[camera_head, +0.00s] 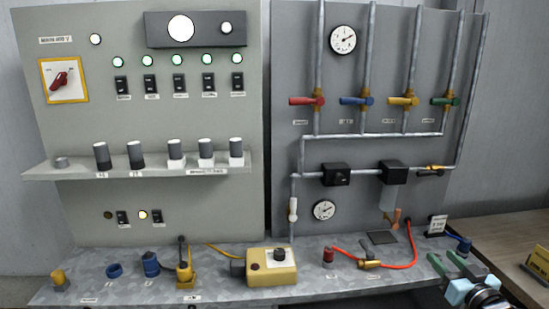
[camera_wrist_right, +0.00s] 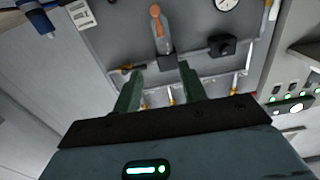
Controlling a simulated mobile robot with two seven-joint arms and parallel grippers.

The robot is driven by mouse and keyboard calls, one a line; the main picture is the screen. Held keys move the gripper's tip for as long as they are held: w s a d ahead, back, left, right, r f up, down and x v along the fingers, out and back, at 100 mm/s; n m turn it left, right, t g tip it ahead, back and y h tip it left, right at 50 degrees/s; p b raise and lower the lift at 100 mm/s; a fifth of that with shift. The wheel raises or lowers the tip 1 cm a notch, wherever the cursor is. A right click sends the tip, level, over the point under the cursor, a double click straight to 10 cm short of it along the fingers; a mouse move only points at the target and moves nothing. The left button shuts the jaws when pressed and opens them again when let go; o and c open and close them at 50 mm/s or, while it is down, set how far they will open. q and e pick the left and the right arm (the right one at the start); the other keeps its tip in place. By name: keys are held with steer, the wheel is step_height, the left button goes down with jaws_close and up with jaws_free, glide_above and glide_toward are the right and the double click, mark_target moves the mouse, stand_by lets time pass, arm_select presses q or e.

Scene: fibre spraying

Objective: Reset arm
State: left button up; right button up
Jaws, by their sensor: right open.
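My right gripper (camera_head: 449,262) is at the lower right of the head view, over the right end of the grey bench (camera_head: 330,273). In the right wrist view its two green fingers (camera_wrist_right: 160,75) stand apart with nothing between them. The fingers point toward the pipe panel (camera_head: 390,60), and a gap separates them from it. My left gripper is not in the head view.
A yellow box (camera_head: 271,267), a red hose (camera_head: 385,266), blue fittings (camera_head: 151,264) and a small sign (camera_head: 436,226) sit on the bench. A control panel (camera_head: 150,115) stands at left. A wooden table (camera_head: 505,240) is at right.

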steer(key=s+a+f+g, duration=0.1)
steer(key=s+a+f, duration=0.2)
steer(key=s+f, duration=0.3)
steer(key=s+a+f+g+y, duration=0.1)
steer(key=s+a+f+g, duration=0.2)
steer(key=f, duration=0.5)
steer(key=s+a+f, duration=0.4)
steer(key=s+f, duration=0.1)
steer(key=f, duration=0.1)
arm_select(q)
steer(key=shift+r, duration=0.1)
arm_select(e)
steer(key=s+a+f+g, duration=0.1)
steer(key=s+a+f, duration=0.3)
steer(key=s, duration=0.4)
steer(key=s+a+f+g, duration=0.2)
steer(key=s+a+f, duration=0.2)
steer(key=s, duration=0.5)
steer(key=s+a+f+n+g, duration=0.1)
steer(key=s+a+f, duration=0.3)
steer(key=s, duration=0.4)
steer(key=shift+s+g, duration=0.15)
steer(key=shift+g, duration=0.45)
